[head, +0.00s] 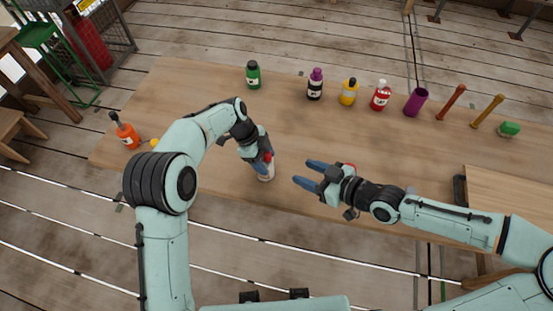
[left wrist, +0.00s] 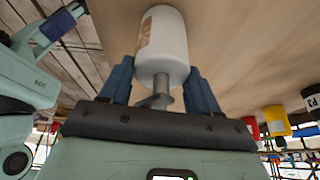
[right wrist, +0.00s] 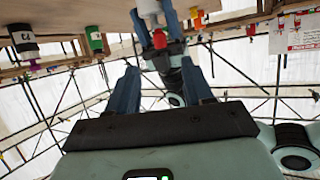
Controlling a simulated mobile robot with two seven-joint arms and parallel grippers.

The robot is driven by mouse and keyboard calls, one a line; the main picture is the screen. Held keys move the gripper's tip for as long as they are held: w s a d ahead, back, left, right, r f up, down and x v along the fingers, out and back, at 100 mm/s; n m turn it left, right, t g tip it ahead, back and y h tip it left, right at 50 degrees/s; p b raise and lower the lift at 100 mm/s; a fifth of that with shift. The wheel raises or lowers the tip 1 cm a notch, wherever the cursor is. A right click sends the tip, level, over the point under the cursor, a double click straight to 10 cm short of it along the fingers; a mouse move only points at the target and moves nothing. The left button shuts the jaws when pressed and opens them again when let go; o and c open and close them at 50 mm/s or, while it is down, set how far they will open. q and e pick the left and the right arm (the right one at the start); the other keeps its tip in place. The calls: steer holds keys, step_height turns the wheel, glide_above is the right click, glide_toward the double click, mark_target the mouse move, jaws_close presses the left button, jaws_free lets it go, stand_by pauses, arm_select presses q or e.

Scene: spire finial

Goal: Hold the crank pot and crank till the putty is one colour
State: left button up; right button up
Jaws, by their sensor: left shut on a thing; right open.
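The crank pot is a small white pot (head: 266,174) with a tan label, near the front edge of the table. In the left wrist view the white pot (left wrist: 165,48) sits between my left fingers, with a grey shaft at its near end. My left gripper (head: 260,164) is shut on it. A red knob (right wrist: 160,40) shows beside the pot in the right wrist view. My right gripper (head: 310,174) is open and empty, a short way right of the pot, its fingers pointing towards it. The putty inside is hidden.
Along the table's (head: 200,85) back stand a green bottle (head: 253,75), a purple-capped bottle (head: 315,85), a yellow bottle (head: 348,93), a red bottle (head: 380,97) and a purple cup (head: 416,102). An orange bottle (head: 125,132) is far left. The table's middle is clear.

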mark_target(271, 159)
steer(key=shift+x, duration=5.7)
steer(key=shift+f, duration=0.15)
jaws_close()
